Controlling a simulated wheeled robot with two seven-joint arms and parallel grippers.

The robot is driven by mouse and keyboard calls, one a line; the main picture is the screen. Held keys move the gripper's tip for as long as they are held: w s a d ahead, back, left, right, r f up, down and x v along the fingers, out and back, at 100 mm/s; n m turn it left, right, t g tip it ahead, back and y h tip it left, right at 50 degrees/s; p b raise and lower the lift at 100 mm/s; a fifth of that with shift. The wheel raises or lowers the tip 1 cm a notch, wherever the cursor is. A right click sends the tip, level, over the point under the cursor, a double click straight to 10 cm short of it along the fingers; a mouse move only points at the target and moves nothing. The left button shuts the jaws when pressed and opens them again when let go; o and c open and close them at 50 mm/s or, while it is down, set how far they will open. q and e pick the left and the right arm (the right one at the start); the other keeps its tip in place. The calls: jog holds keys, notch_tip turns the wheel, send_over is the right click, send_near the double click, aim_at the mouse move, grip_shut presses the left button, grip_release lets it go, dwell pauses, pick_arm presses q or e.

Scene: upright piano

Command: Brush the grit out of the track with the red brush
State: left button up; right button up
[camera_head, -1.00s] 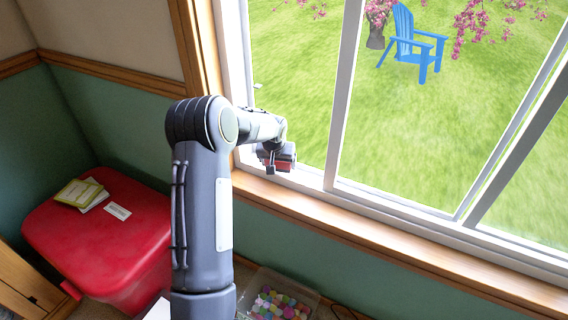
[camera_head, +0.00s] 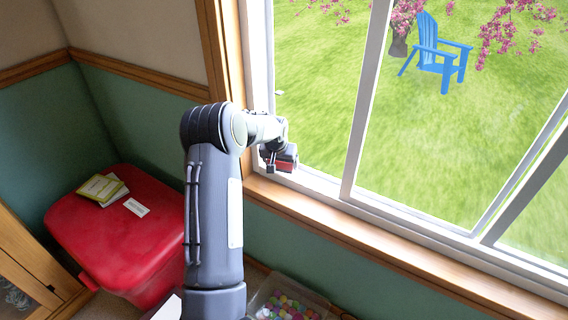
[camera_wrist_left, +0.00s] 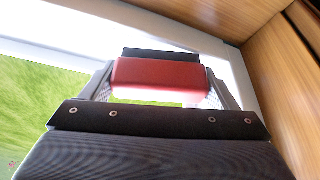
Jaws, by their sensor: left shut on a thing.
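My left gripper (camera_head: 279,160) is at the lower left corner of the window, low over the white window track (camera_head: 322,185). It is shut on the red brush (camera_head: 286,166). In the left wrist view the red brush (camera_wrist_left: 160,78) sits crosswise between the two fingers, with a dark strip along its far side. The brush's bristles are hidden, and I cannot tell whether they touch the track. No grit can be made out in the track. My right gripper is not in view.
A wooden sill (camera_head: 400,246) runs below the window, and wooden trim (camera_head: 222,60) stands at its left. A red lidded bin (camera_head: 115,240) with booklets (camera_head: 101,188) stands left of my arm. A clear tub of colourful pieces (camera_head: 262,296) is below the sill. The track to the right looks clear.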

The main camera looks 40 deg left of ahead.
pick_arm(q)
jog(key=shift+r+p, duration=1.9)
jog(key=shift+r, duration=1.15)
jog(key=shift+r, duration=0.1)
jog(key=shift+r+p, duration=1.05)
jog(key=shift+r, duration=0.45)
jog(key=shift+f, duration=0.1)
